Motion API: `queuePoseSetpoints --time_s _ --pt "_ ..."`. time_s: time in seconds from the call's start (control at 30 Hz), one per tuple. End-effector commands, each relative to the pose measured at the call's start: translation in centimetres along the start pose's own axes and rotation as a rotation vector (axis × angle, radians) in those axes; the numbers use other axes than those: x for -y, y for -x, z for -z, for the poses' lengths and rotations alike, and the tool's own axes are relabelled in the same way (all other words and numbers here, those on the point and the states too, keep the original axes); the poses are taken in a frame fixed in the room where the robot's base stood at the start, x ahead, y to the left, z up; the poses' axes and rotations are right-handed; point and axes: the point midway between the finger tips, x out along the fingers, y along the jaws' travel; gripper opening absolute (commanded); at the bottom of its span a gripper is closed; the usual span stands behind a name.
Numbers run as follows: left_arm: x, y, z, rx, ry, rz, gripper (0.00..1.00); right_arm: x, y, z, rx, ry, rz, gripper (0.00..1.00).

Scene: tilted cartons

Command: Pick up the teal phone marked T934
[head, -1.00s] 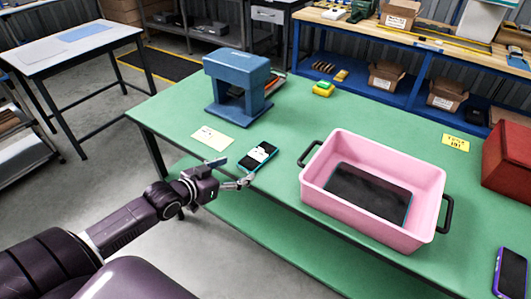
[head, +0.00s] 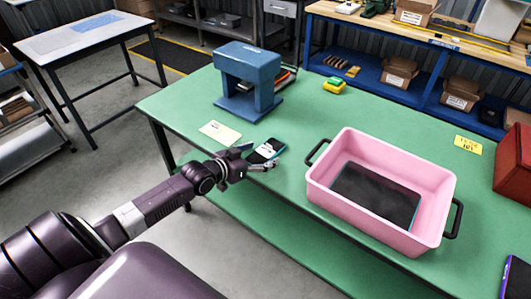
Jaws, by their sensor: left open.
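A dark phone with teal edges and a white label (head: 266,150) lies on the green table (head: 325,118) near its front edge, left of the pink crate. The marking on its label is too small to read. My left gripper (head: 256,157) is open at the near end of this phone, with its fingers spread to either side. The near finger overlaps the phone's lower end in the picture; I cannot tell whether it touches. A second phone with a purple edge (head: 515,278) lies at the lower right, cut off by the frame. My right gripper is not in view.
The pink crate (head: 330,195) with black handles and a dark panel inside stands right of the phone. A blue stand (head: 248,80) is behind it. A cream card (head: 220,132), a yellow-green block (head: 334,85), a yellow note (head: 467,145) and a red box (head: 515,165) also lie around.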

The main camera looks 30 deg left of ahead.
Motion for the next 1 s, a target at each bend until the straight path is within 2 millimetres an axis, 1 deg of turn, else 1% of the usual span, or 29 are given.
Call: queuePoseSetpoints --time_s 0.27,0.7,1.0 --pt "-0.02 -0.21 0.01 -0.001 -0.001 0.000 0.71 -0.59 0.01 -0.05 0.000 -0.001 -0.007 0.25" --pt "-0.01 -0.18 0.00 0.000 0.000 0.000 0.23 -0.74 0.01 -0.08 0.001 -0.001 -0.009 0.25" --pt "0.00 -0.11 0.31 -0.003 -0.001 0.000 0.22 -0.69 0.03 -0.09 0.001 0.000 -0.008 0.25"
